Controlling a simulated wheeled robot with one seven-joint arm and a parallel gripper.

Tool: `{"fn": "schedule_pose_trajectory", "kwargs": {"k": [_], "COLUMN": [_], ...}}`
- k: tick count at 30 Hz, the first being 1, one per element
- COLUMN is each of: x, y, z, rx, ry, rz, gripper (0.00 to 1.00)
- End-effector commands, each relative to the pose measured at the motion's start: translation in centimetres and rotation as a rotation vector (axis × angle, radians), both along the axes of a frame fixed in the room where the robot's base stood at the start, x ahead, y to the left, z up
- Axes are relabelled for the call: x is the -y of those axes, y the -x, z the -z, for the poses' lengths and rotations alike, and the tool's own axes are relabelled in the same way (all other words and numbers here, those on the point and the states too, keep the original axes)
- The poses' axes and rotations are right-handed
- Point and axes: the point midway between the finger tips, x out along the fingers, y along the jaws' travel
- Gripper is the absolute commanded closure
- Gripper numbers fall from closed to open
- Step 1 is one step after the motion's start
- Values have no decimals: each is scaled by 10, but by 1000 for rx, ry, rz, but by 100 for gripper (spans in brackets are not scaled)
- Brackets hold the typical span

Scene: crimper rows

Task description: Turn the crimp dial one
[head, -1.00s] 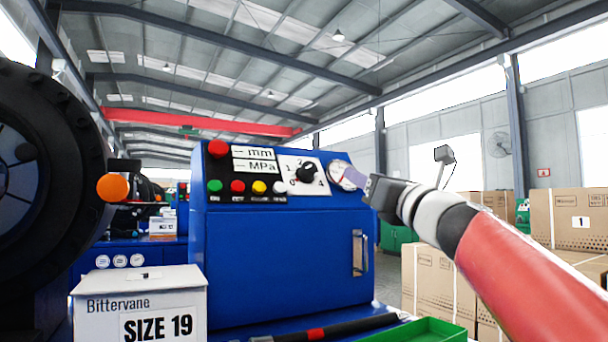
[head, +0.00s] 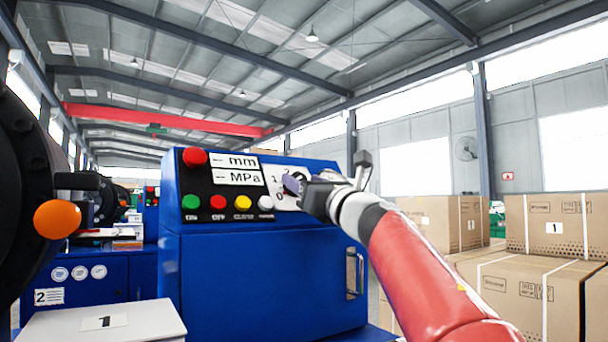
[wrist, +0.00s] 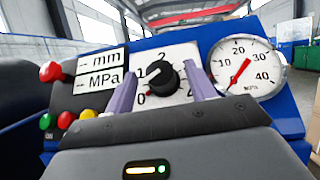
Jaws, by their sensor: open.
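The crimp dial (wrist: 164,78) is a black knob on a white plate (wrist: 183,96) with printed numbers, on the blue machine's sloped panel. A small mark shows on the knob's lower left side, near the 0 and 1; its exact setting is hard to read. My gripper (wrist: 163,90) is open, its two purple fingers to the left and right of the dial in the wrist view. Whether they touch it or reach its depth I cannot tell. In the head view my gripper (head: 292,185) is at the panel and covers most of the dial; part of the white plate (head: 276,180) shows.
A pressure gauge (wrist: 246,67) sits right of the dial. The mm/MPa displays (wrist: 101,73), a red knob (wrist: 51,71) and several coloured buttons are on the left.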

Motion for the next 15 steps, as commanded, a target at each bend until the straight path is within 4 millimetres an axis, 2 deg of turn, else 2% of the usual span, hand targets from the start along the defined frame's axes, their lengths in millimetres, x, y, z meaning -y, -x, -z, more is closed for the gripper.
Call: {"fn": "schedule_pose_trajectory", "kwargs": {"k": [10,15], "x": [-4,-4], "y": [-4,-4], "z": [-2,-2], "rx": [0,0], "ry": [-1,-1], "rz": [0,0], "gripper": [45,66]}}
